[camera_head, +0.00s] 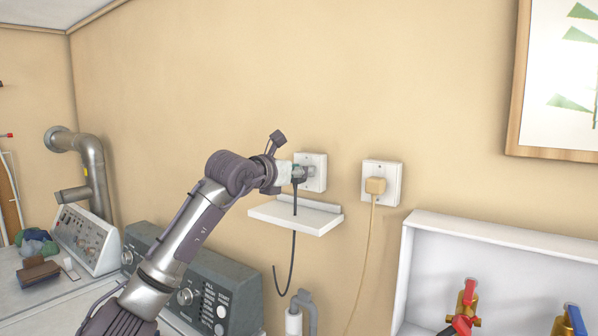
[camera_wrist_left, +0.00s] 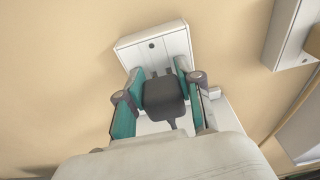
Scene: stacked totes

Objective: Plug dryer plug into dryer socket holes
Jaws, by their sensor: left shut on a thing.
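My left gripper (camera_head: 304,173) is at the left white wall socket (camera_head: 319,160). In the left wrist view the gripper (camera_wrist_left: 160,76) is shut on the sides of a dark grey plug (camera_wrist_left: 164,98), the dryer plug. The socket plate (camera_wrist_left: 180,43) is right ahead of the plug, with a round dark hole in its upper part. Small dark marks show just beyond the plug's front; I cannot tell if they are pins or slots, or whether the plug is inserted. A dark cord (camera_head: 292,250) hangs from the plug. My right gripper is not in view.
A small white shelf (camera_head: 295,216) is just below the socket. A second socket (camera_head: 394,183) to the right holds a beige plug (camera_head: 375,186) with a hanging cord. A white open box with valves (camera_head: 500,234) is at lower right. Grey machine panels are at lower left.

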